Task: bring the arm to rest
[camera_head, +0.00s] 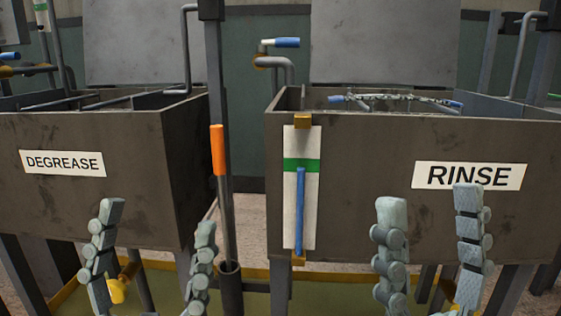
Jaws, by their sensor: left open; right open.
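My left gripper (156,222) is open and empty, low in the head view in front of the DEGREASE tank (130,205). Its two fingers point up and stand well apart. My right gripper (431,200) is also open and empty, in front of the RINSE tank (345,200). Its right fingertip overlaps the RINSE label (470,176) in the picture. A rack with blue ends (400,98) shows at the top of the RINSE tank, apart from both grippers. The arms behind the fingers are mostly out of view.
An orange-handled rod (218,150) stands upright in a tube (230,290) between the tanks. A gauge with a blue column (300,210) is on the RINSE tank's front. A blue-handled tap (281,43) is behind. A yellow-edged green floor tray (335,297) lies below.

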